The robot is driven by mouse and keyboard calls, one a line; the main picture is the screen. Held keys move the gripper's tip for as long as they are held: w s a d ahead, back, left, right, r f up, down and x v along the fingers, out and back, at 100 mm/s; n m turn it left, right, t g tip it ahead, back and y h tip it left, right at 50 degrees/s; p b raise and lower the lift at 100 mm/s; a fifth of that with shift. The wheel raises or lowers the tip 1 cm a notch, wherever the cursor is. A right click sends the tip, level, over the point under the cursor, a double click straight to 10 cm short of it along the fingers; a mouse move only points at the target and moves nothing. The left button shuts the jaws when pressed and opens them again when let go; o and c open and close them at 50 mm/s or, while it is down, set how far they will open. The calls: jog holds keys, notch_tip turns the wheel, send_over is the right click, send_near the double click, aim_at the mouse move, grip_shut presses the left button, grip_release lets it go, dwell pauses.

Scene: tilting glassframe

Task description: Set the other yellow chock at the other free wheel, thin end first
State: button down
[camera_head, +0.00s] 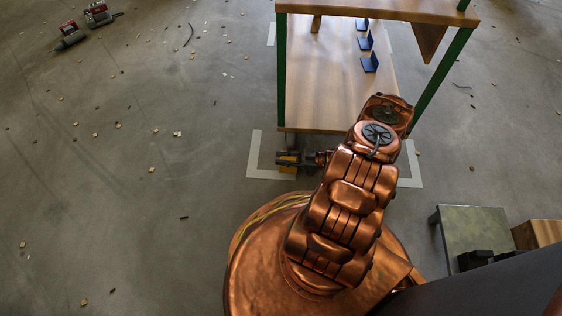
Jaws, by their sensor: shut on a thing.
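My gripper (286,159) is low near the floor at the front left corner of the wooden rack with green posts (320,110). It is shut on a yellow chock (288,170), of which only a small part shows below and beside the dark fingers. Which way its thin end points cannot be told. The rack's wheels are hidden or too small to make out, and my arm covers the front right corner. No other yellow chock can be made out. Whether the held chock touches the floor or a wheel cannot be told.
Pale floor marks (254,155) frame the rack's corners. Blue brackets (366,43) stand on its lower deck. A low bench (470,230) with dark items and a wooden block (540,234) are at right. Tools (98,14) lie far left. Small scraps litter the open floor.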

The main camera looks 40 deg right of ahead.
jog(key=shift+f, duration=0.85)
jog(key=c, duration=1)
grip_release()
jog(key=shift+c, duration=0.2)
jog(key=shift+r, duration=0.15)
jog(key=shift+d+r, duration=0.15)
jog(key=shift+r, duration=0.35)
jog(key=p+v, duration=0.3)
jog(key=v, duration=0.4)
jog(key=shift+s, duration=0.15)
jog(key=shift+d, duration=0.15)
